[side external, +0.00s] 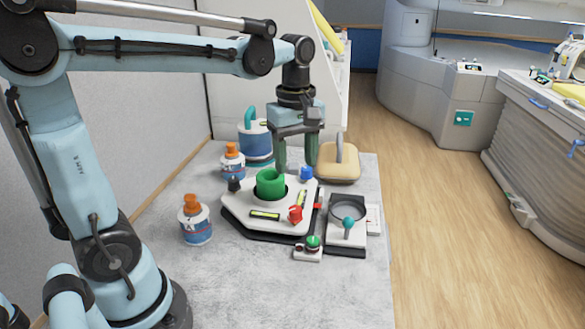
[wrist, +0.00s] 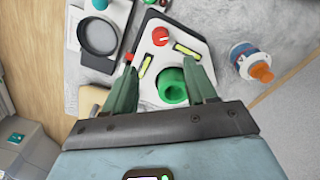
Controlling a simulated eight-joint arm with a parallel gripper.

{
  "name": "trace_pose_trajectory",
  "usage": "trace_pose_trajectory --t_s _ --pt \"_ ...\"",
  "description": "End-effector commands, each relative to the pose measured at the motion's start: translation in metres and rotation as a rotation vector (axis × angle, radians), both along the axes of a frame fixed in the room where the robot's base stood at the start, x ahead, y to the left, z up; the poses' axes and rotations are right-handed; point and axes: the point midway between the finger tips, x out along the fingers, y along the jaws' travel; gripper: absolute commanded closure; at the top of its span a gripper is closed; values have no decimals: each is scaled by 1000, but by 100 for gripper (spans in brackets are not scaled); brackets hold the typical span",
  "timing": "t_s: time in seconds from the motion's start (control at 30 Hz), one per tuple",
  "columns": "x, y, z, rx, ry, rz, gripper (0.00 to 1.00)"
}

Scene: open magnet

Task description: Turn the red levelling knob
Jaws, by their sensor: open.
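The red levelling knob (side external: 295,214) sits at the front right corner of a white platform (side external: 240,205) with a dark base. It also shows in the wrist view (wrist: 160,36), ahead of and between the fingertips, apart from them. My gripper (side external: 297,166) is open with green fingers pointing down, over the back of the platform near the blue knob (side external: 305,173). Its spread fingers also show in the wrist view (wrist: 160,66), with nothing held. A dark knob (side external: 234,184) is at the platform's left.
Yellow-green levels (side external: 265,215) lie on the platform. Right of it are a grey ring fixture (side external: 348,211) with a teal knob and a small red part (side external: 318,206). A green-topped button (side external: 313,242) is in front. Orange-capped bottles (side external: 195,222) stand left. The front table is clear.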

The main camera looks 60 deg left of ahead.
Motion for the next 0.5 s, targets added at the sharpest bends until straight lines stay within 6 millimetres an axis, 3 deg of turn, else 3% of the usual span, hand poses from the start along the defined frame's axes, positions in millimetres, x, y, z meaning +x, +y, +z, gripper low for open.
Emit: trace_pose_trajectory --t_s 0.17,0.5 --pt "1 1 -10 -1 7 17 44" --pt "1 0 -59 0 4 14 44"
